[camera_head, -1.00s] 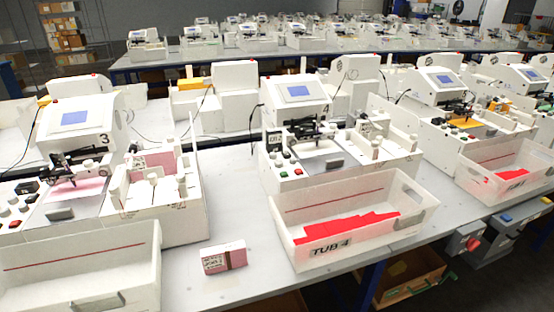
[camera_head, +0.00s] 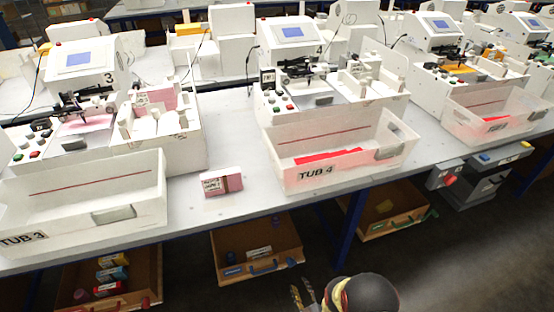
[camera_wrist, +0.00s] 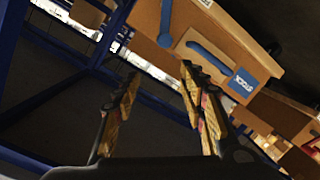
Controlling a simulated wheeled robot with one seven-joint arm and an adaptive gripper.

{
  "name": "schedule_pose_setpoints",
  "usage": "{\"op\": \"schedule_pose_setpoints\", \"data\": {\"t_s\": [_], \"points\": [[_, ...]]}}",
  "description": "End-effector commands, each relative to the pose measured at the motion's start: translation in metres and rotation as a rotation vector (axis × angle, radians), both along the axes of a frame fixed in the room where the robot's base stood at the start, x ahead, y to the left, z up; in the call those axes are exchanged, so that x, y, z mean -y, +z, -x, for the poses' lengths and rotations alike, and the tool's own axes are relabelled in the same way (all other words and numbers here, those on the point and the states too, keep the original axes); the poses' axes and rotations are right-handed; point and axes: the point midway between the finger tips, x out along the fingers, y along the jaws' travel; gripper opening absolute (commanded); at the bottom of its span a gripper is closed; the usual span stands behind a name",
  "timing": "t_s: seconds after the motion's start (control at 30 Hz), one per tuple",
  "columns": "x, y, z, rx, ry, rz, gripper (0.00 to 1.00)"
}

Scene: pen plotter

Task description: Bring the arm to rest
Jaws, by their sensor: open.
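My gripper (camera_head: 303,293) shows at the bottom of the head view, in front of the table and below its edge. In the wrist view its two fingers (camera_wrist: 158,92) stand apart with nothing between them. The dark rounded part of my arm is beside it in the head view. Past the fingers, the wrist view shows a cardboard drawer (camera_wrist: 232,50) with a blue handle and a blue label reading STOCK, apart from the fingers.
Blue table legs (camera_head: 348,215) and open cardboard drawers (camera_head: 256,250) lie under the table. Tub 3 (camera_head: 85,200), Tub 4 (camera_head: 340,165) and a pink-and-white box (camera_head: 221,182) stand along the table's front. Dark floor (camera_head: 470,250) is clear at the lower right.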

Motion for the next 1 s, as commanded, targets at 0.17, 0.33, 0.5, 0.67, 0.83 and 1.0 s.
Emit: {"op": "schedule_pose_setpoints", "data": {"t_s": [0.17,0.33,0.5,0.67,0.83,1.0], "points": [[0.004,-0.042,0.022,-0.177,-0.016,-0.005,0.42],[0.011,-0.092,0.064,-0.413,-0.049,-0.005,0.42],[0.027,-0.128,0.100,-0.734,-0.124,0.001,0.42],[0.048,-0.106,0.103,-1.011,-0.234,0.010,0.42],[0.065,-0.043,0.093,-1.212,-0.350,0.015,0.42],[0.077,0.039,0.082,-1.347,-0.455,0.012,0.42]]}}
